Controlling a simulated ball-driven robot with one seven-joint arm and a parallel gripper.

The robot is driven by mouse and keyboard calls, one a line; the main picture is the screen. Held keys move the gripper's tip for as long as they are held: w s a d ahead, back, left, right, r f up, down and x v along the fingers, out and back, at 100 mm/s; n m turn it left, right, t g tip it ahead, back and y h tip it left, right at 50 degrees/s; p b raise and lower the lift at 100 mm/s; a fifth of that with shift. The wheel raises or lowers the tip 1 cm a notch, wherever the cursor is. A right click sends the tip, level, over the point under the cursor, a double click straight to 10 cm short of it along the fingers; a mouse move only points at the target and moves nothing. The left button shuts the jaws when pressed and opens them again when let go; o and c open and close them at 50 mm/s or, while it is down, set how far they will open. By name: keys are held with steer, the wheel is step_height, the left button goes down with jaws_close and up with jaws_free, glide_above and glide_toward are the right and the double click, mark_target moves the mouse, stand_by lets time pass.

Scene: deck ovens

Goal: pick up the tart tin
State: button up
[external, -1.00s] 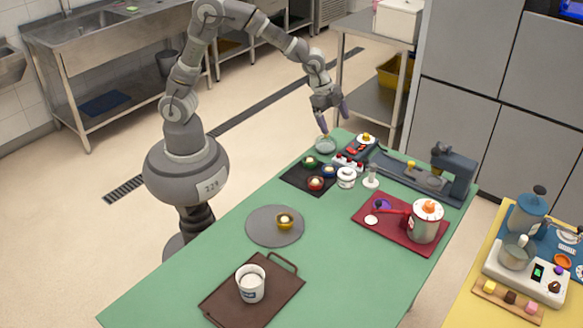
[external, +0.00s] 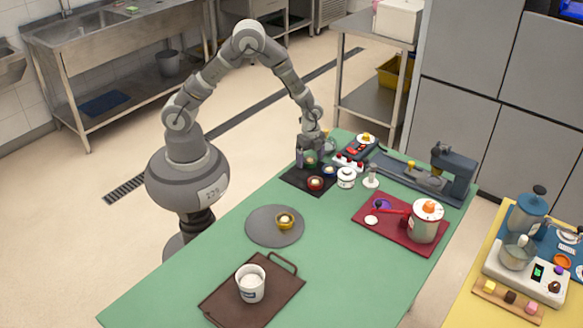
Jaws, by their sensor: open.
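Several small round tins with pale fillings are in view, and I cannot tell which one the task means. A gold one (external: 285,221) sits on a round grey plate (external: 258,230). A green one (external: 310,162), a blue one (external: 329,171) and a red one (external: 315,183) sit on a black mat (external: 293,178). My gripper (external: 311,156) points down at the back of the black mat, fingers spread, close to the green tin. It partly hides that tin and the glass bowl (external: 329,147) behind. I cannot tell whether a finger touches the green tin.
A white lidded pot (external: 346,177) and a small white stand (external: 371,177) are right of the mat. A red tray (external: 392,236) holds a large canister (external: 424,222). A brown tray (external: 222,299) holds a white cup (external: 251,283). The green table's middle is clear.

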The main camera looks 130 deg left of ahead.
steer(key=shift+r, duration=0.1)
steer(key=c, duration=1.1)
steer(key=shift+r, duration=0.1)
steer(key=shift+r, duration=0.3)
step_height(320, 180, up, 3)
steer(key=shift+r+p, duration=0.15)
steer(key=shift+p, duration=1)
steer(key=s+d, duration=0.3)
steer(key=s, duration=0.1)
steer(key=s+d+p, duration=0.1)
steer(key=s+d, duration=0.2)
steer(key=s, duration=0.1)
steer(key=s+d+r+p, duration=0.1)
steer(key=s+d, duration=0.3)
steer(key=shift+s+d, duration=0.1)
steer(key=shift+s, duration=0.1)
